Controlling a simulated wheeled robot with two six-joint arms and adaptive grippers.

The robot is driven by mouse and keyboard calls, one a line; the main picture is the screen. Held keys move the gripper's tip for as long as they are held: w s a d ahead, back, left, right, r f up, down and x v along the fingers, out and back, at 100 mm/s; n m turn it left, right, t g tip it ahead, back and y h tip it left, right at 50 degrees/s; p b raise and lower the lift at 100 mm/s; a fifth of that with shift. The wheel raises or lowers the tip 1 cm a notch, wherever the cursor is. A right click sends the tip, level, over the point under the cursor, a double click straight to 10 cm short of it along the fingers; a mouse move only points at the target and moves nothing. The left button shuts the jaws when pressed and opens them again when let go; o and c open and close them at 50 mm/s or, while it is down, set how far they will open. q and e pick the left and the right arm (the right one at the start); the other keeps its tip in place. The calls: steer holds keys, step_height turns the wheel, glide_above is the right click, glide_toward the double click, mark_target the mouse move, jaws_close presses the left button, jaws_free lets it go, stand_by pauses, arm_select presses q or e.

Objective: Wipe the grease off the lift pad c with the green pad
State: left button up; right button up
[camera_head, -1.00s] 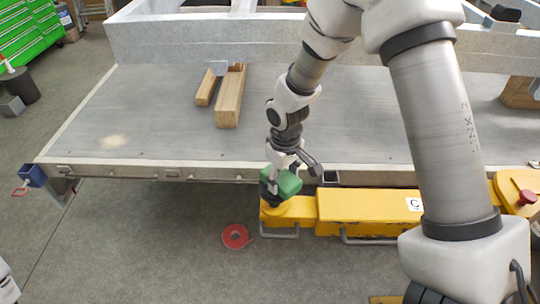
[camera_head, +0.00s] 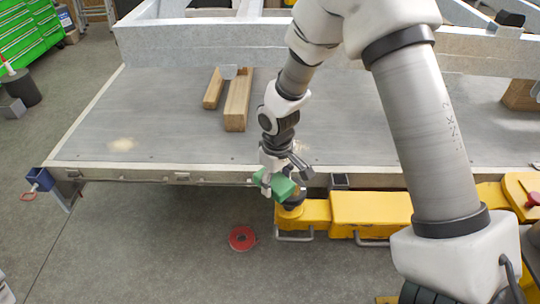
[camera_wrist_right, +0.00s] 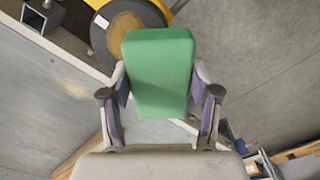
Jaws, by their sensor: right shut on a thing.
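My right gripper (camera_head: 268,179) is shut on the green pad (camera_head: 277,187), a block that fills the middle of the right wrist view (camera_wrist_right: 160,72) between the two fingers. Lift pad c is a dark round disc (camera_head: 295,198) on the left end of the yellow lift (camera_head: 370,212). In the right wrist view the disc (camera_wrist_right: 103,38) shows a brown grease smear (camera_wrist_right: 125,28) on its face. The green pad overlaps the disc's near edge there; I cannot tell whether they touch. My left gripper is not in view.
The grey trailer deck (camera_head: 170,125) with its metal edge lies just behind the lift. Wooden blocks (camera_head: 237,105) rest on it. A red ring (camera_head: 242,238) lies on the floor in front. A blue bracket (camera_head: 40,180) stands at the deck's left corner. The floor at front left is clear.

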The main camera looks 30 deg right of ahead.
steer(key=r+p, duration=0.2)
steer(key=r, duration=0.1)
steer(key=r+p, duration=0.1)
steer(key=shift+s+d+r, duration=0.25)
steer(key=shift+d+r, duration=0.1)
steer(key=shift+r, duration=0.05)
steer(key=shift+w+a+r+p, duration=0.15)
steer(key=shift+r+p, duration=0.4)
steer(key=shift+w+a+r+p, duration=0.1)
steer(key=shift+r+p, duration=0.4)
steer(key=shift+r, duration=0.05)
steer(key=shift+r+p, duration=0.3)
steer(key=shift+s+d+r, duration=0.1)
steer(key=shift+s+r, duration=0.05)
steer(key=shift+r, duration=0.05)
